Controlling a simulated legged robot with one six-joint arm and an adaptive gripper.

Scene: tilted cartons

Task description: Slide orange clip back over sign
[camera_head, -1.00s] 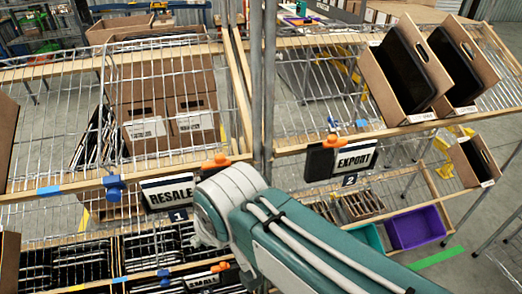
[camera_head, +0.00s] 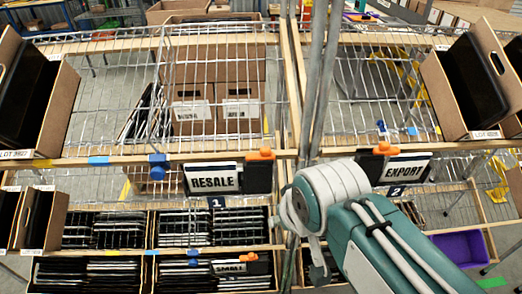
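An orange clip (camera_head: 262,154) sits on the shelf rail at the top of a black holder (camera_head: 258,178), just right of the white RESALE sign (camera_head: 212,178). A second orange clip (camera_head: 386,149) sits on the rail above the EXPORT sign (camera_head: 407,168), towards its left end. A third orange clip (camera_head: 220,257) is lower down at the SMALL sign (camera_head: 229,267). My arm's teal and white links cover the area between and below the RESALE and EXPORT signs. My gripper does not show clearly; the arm's end is turned away or hidden.
A blue clip (camera_head: 158,167) is on the rail left of RESALE. Tilted cartons stand on the upper shelf at left (camera_head: 50,110) and right (camera_head: 448,95). Vertical grey posts (camera_head: 318,75) rise between the two wire shelves. A purple bin (camera_head: 460,248) is at lower right.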

